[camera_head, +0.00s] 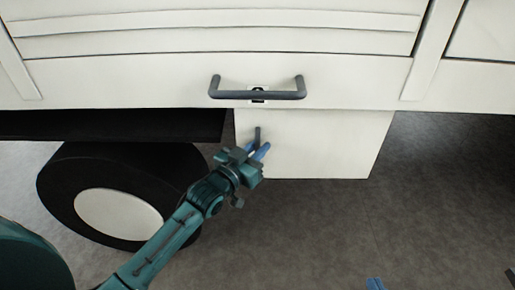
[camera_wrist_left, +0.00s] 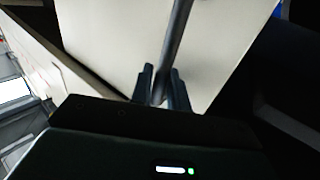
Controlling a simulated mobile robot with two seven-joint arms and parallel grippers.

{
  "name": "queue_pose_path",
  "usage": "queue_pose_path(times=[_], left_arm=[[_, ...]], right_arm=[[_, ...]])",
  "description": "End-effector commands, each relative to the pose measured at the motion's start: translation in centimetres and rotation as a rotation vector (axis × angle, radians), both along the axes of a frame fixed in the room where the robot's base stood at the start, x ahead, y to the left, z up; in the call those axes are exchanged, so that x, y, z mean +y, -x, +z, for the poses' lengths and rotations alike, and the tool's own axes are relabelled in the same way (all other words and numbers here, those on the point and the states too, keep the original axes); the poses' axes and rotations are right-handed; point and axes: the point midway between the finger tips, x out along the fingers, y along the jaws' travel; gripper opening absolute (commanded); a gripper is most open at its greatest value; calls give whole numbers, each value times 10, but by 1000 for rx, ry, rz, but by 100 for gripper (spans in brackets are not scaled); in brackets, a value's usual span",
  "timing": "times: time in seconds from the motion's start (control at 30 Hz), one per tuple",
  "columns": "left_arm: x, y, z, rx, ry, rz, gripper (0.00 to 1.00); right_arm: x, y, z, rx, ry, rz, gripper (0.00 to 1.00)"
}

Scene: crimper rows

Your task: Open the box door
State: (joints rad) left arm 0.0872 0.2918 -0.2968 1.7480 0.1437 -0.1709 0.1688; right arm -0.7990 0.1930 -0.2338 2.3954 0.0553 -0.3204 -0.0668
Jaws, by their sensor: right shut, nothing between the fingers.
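The box (camera_head: 330,145) is a white panelled compartment under the vehicle body, and its front face looks closed. A dark bar handle (camera_head: 257,133) is on the left part of its face. My left gripper (camera_head: 262,150) is at this handle, with blue fingers. In the left wrist view the handle (camera_wrist_left: 180,30) runs between the two fingers of my left gripper (camera_wrist_left: 160,82). The fingers stand apart on either side of it, and a firm hold is not visible. Only blue fingertips of my right gripper (camera_head: 375,284) show at the bottom edge, away from the box.
A larger horizontal grey handle (camera_head: 258,95) with a small latch is on the white panel above the box. A black wheel (camera_head: 120,195) stands left of the box, close to my left arm. The grey floor (camera_head: 400,220) in front and to the right is clear.

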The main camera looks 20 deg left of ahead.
Motion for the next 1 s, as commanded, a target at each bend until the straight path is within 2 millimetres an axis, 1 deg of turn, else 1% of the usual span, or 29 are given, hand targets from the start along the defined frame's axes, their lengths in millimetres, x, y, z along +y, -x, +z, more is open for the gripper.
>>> queue_pose_path(times=[0.1, 0.13, 0.3, 0.33, 1.0], left_arm=[[0, 0, 0, 0, 0, 0, 17], [0, 0, 0, 0, 0, 0, 15], [0, 0, 0, 0, 0, 0, 1], [0, 0, 0, 0, 0, 0, 0], [-2, -1, 0, 0, 1, 7, 0]], right_arm=[[1, 0, 0, -1, -1, 1, 0], [1, 0, 0, -1, -1, 1, 0], [1, -1, 1, -4, -1, 2, 0], [1, -1, 1, -5, -1, 2, 0], [0, -2, 3, -8, -3, 1, 0]])
